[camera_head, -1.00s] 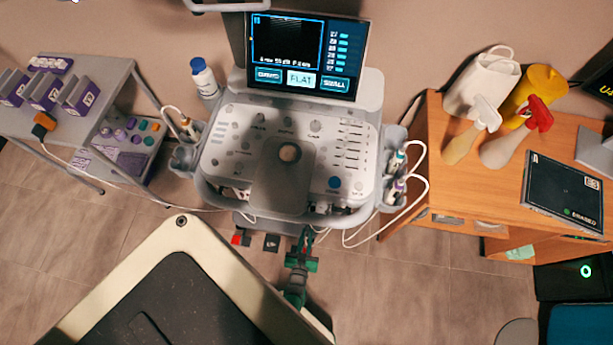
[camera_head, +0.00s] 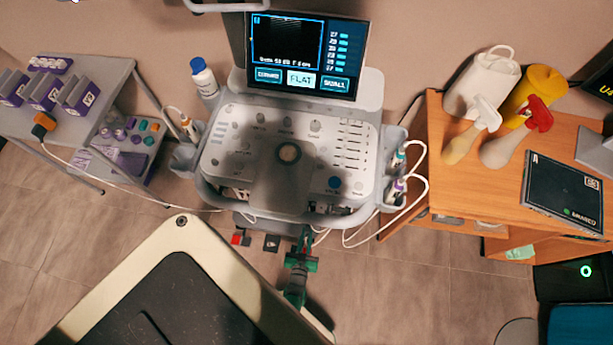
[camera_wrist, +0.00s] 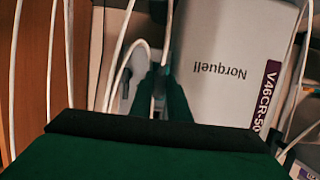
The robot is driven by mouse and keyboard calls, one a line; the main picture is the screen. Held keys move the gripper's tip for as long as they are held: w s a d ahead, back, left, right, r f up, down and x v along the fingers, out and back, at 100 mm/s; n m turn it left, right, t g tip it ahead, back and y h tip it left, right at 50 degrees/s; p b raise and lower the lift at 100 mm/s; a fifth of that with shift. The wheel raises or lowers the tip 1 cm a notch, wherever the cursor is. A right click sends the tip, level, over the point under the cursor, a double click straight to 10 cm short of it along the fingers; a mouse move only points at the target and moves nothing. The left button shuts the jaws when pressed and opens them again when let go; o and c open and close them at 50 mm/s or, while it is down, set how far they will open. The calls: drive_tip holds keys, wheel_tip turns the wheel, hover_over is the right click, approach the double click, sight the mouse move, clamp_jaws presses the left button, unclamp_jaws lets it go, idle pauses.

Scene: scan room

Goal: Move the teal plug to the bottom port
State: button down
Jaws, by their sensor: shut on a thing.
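My gripper (camera_head: 304,236) is low at the front of the ultrasound cart, under the overhang of the control panel (camera_head: 225,150). In the wrist view its green fingers (camera_wrist: 162,90) are shut on a slim plug with a white cable. A white cart face (camera_wrist: 225,35) marked "Norquell", upside down in the picture, is just right of the fingers. The ports, including the bottom one, cannot be made out in either view. A teal-banded probe (camera_head: 398,160) sits in the cart's right holder, its white cable looping down.
A purple-banded probe (camera_head: 397,188) sits below the teal one. Loose white cables (camera_head: 426,185) hang near my arm. A padded couch (camera_head: 165,290) fills the lower left. A wooden desk (camera_head: 440,190) is at right, a grey side table (camera_head: 100,85) at left.

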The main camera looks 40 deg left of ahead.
drive_tip(key=shift+w+a, duration=0.5)
drive_tip(key=shift+w, duration=0.35)
drive_tip(key=shift+w+a, duration=0.55)
drive_tip(key=shift+w, duration=0.3)
drive_tip(key=shift+w+a, duration=0.5)
drive_tip(key=shift+w, duration=0.35)
idle(5.4)
